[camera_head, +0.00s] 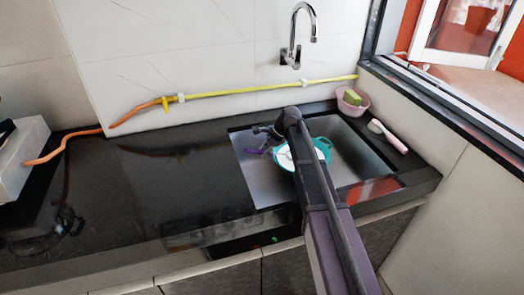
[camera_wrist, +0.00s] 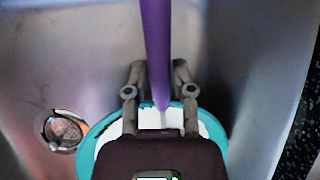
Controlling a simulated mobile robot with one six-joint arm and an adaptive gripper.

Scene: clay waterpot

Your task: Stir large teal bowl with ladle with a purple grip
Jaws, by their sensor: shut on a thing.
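The large teal bowl (camera_head: 325,146) sits in the sink, with a white inside or contents; my arm hides part of it. In the wrist view its teal rim (camera_wrist: 86,150) curves around below my gripper. My gripper (camera_wrist: 160,76) is shut on the ladle's purple grip (camera_wrist: 156,35). The grip runs from the top of the wrist view down between my fingers, and a small purple part (camera_head: 253,150) shows left of my arm in the head view. The ladle's head is hidden, so I cannot tell whether it touches the bowl.
A pink basin (camera_head: 352,103) and pink-handled brush (camera_head: 388,136) stand right. A faucet (camera_head: 298,40) and yellow pipe (camera_head: 230,90) are behind.

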